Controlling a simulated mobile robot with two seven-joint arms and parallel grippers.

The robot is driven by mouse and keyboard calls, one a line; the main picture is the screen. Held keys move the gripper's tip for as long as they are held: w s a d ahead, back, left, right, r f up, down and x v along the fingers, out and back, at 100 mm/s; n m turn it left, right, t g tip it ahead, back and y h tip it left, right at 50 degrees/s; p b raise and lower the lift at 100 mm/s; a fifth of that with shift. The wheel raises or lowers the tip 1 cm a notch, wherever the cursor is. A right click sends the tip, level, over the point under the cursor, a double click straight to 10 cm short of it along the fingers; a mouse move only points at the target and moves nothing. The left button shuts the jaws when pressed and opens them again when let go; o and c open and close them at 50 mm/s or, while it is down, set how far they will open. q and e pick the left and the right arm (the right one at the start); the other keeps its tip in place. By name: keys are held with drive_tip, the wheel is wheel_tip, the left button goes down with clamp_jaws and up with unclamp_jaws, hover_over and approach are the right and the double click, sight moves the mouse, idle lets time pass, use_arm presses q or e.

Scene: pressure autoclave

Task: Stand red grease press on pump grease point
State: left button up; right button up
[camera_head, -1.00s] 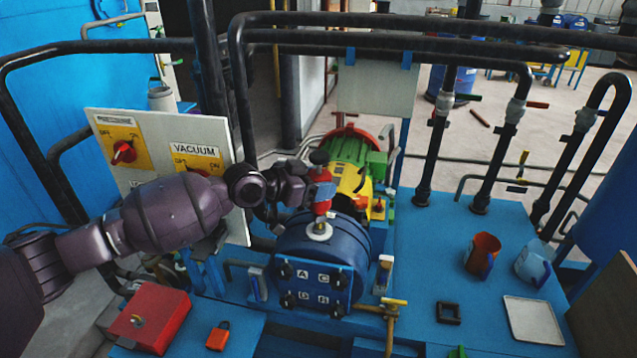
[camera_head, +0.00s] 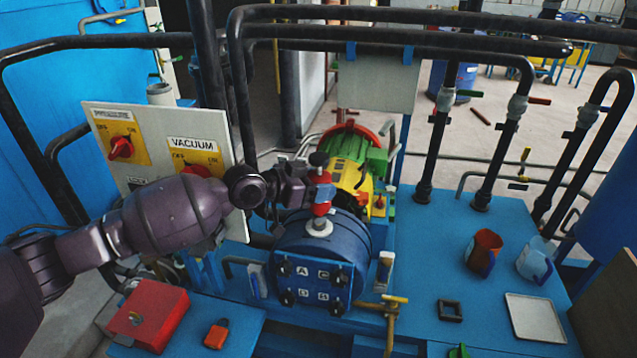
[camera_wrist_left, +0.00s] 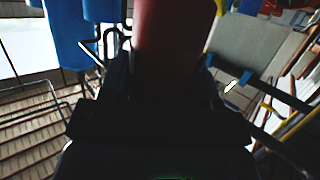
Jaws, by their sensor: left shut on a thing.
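The red grease press (camera_head: 321,209) has a dark knob on top and stands roughly upright. My left gripper (camera_head: 323,192) is shut on it, with the blue fingertips around its upper body. The press is directly over a pale round fitting (camera_head: 319,229) on top of the blue pump (camera_head: 325,246). Its lower end looks to be at the fitting, but I cannot tell whether it touches. In the left wrist view the red press (camera_wrist_left: 172,40) fills the space between the dark fingers, and its lower end is hidden. My right gripper is not in view.
A yellow and green motor (camera_head: 352,165) stands right behind the pump. The switch panel (camera_head: 150,130) is behind my left arm. A red box (camera_head: 150,315) and small red padlock (camera_head: 216,335) lie front left. Two cups (camera_head: 483,252) and a tray (camera_head: 533,318) stand right.

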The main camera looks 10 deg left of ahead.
use_arm(q)
drive_tip(key=shift+f+b, duration=0.35)
drive_tip(key=shift+f, duration=0.1)
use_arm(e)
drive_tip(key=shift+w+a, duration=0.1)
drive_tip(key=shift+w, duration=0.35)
use_arm(q)
drive_tip(key=o, duration=1.3)
drive_tip(key=shift+f, duration=0.1)
drive_tip(key=shift+s+a, duration=0.3)
drive_tip(key=shift+a, duration=0.05)
drive_tip(key=v, duration=1)
drive_tip(key=shift+r+b, duration=0.25)
drive_tip(key=shift+b, duration=0.15)
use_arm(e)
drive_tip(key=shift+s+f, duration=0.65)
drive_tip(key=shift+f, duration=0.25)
use_arm(q)
drive_tip(key=shift+d, duration=0.1)
